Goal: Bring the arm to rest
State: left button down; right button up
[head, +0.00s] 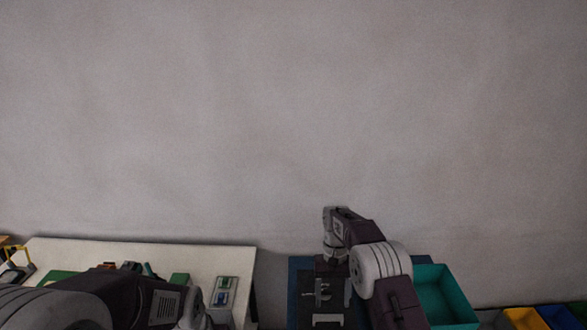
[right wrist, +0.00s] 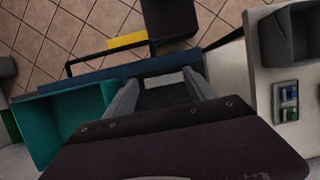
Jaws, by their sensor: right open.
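My right arm reaches forward in the head view, its wrist bent down. My right gripper (head: 331,289) points down over a dark panel (head: 307,305) on a blue surface. In the right wrist view, my right gripper (right wrist: 160,85) has its two grey fingers spread apart with nothing between them. A pale rectangle on the dark panel (right wrist: 165,97) shows beyond the fingers. I cannot tell the height above the panel. My left arm shows at the lower left of the head view, but its gripper is not in view.
A teal bin (head: 443,292) stands right of my right arm. Yellow (head: 522,319) and blue (head: 562,316) bins are farther right. A white table (head: 140,250) with small items is at left. The right wrist view shows a grey bin (right wrist: 292,45) and tiled floor (right wrist: 60,30).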

notch_tip(320, 180, up, 5)
jog(key=w+d+b, duration=0.1)
jog(key=d, duration=0.1)
jog(key=s+d+r+t+b, duration=0.2)
jog(key=s+r, duration=0.2)
jog(key=s, duration=0.3)
pick_arm(q)
jog(key=f, duration=0.2)
jog(key=w+f+b, duration=0.1)
jog(key=f, duration=0.2)
jog(key=shift+w, duration=0.1)
pick_arm(e)
jog(key=s+d+f+t, duration=0.2)
jog(key=s+f, duration=0.5)
jog(key=s, duration=0.5)
jog(key=shift+s+d+f+t, duration=0.15)
jog(key=shift+d+f+t, duration=0.1)
jog(key=shift+f+t, duration=0.2)
jog(key=shift+s, duration=0.1)
